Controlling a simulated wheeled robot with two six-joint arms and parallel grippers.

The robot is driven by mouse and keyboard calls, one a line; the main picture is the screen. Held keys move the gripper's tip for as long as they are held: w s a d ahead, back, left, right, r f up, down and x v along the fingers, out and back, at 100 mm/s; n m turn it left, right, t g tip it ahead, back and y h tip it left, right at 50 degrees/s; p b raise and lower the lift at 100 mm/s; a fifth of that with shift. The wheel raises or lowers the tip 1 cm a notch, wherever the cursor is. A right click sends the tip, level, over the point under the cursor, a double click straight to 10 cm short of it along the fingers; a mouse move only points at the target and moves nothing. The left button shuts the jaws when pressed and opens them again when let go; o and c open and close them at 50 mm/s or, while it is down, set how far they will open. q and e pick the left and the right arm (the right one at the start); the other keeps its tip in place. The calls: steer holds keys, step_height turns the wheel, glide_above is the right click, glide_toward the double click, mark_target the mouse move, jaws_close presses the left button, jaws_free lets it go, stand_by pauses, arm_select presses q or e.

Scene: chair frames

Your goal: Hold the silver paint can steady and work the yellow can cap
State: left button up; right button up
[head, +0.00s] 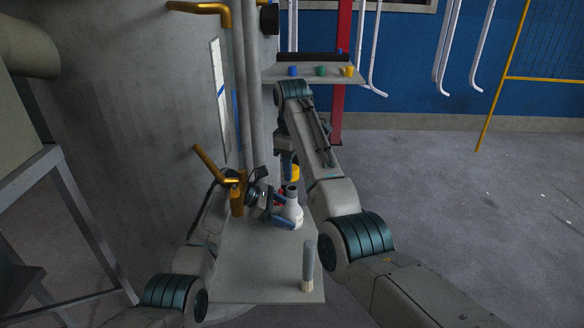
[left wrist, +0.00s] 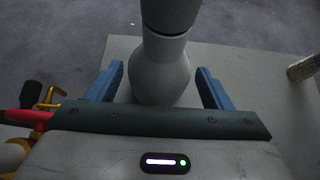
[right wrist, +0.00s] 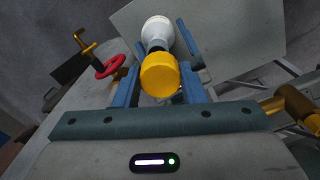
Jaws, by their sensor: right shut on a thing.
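The silver paint can (head: 291,214) stands upright on the grey table, with a round body and a narrow dark-topped neck. My left gripper (head: 281,211) is low beside it. In the left wrist view the can (left wrist: 162,78) is between the open blue fingers (left wrist: 160,88), with a gap on each side. My right gripper (head: 290,164) is above the can, pointing down. In the right wrist view it is shut on the yellow cap (right wrist: 160,75), with the can (right wrist: 157,28) beyond. The cap also shows in the head view (head: 294,173); I cannot tell whether it touches the neck.
A brush (head: 308,267) stands near the table's front right edge (head: 265,297). Orange pipework (head: 237,200) rises left of the can, with a red handwheel (right wrist: 110,67) close by. A shelf (head: 312,76) with small coloured caps is behind. The table's front middle is clear.

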arm_select(q)
steer(key=shift+o, duration=0.6)
steer(key=shift+r, duration=0.1)
steer(key=v, duration=1.2)
